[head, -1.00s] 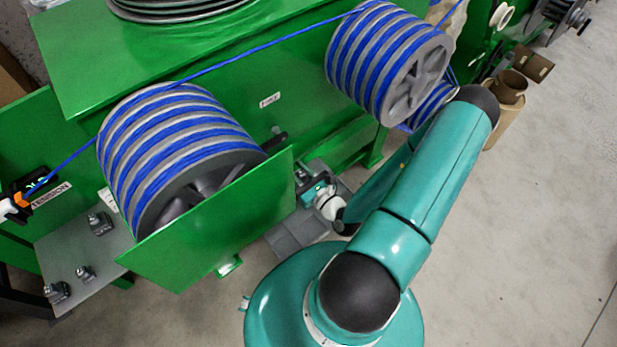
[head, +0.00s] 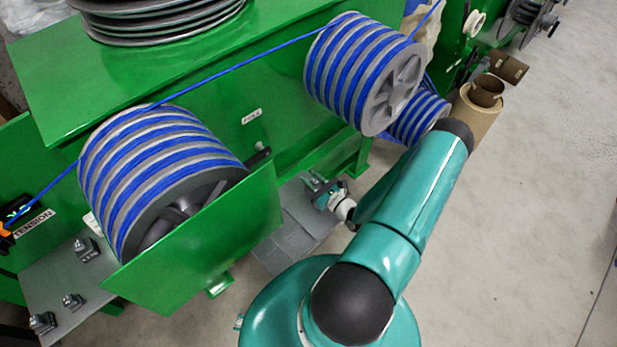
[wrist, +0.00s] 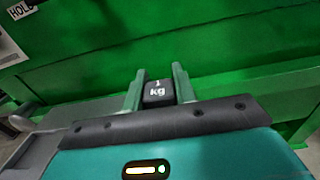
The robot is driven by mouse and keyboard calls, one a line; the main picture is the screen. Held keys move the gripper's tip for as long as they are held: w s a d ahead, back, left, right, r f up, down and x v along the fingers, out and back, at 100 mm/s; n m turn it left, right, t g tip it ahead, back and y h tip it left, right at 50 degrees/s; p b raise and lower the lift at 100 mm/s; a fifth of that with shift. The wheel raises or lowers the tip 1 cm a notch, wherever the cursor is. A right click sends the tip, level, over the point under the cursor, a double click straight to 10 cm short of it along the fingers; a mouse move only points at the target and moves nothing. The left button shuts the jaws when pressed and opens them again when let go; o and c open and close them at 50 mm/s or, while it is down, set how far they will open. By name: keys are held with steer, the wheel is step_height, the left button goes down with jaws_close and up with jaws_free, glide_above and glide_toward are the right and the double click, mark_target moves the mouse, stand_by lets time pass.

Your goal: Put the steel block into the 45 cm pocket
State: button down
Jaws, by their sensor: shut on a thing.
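The steel block (wrist: 157,93) is a small dark block marked "1 kg" in the wrist view. It sits between the two fingers of my gripper (wrist: 159,86), which are shut on it. In the head view my gripper (head: 326,194) is small and partly hidden by my arm, low beside the green machine and at the far end of a grey tray (head: 290,240). I cannot make out the block there. No 45 cm marking is readable in either view, so I cannot tell which place is that pocket.
Blue cable runs over two large striped drums (head: 150,165) (head: 350,75) on the green machine. A green plate (head: 205,245) stands in front of the near drum. A grey shelf (head: 60,270) with clamps is at the left.

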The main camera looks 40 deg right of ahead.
steer(key=shift+f, duration=0.9)
steer(key=shift+f, duration=0.2)
steer(key=c, duration=1.1)
jaws_free()
steer(key=shift+s+r, duration=0.1)
steer(key=shift+r, duration=0.05)
steer(key=s, duration=1.1)
steer(key=shift+s+d, duration=0.1)
steer(key=shift+s, duration=0.3)
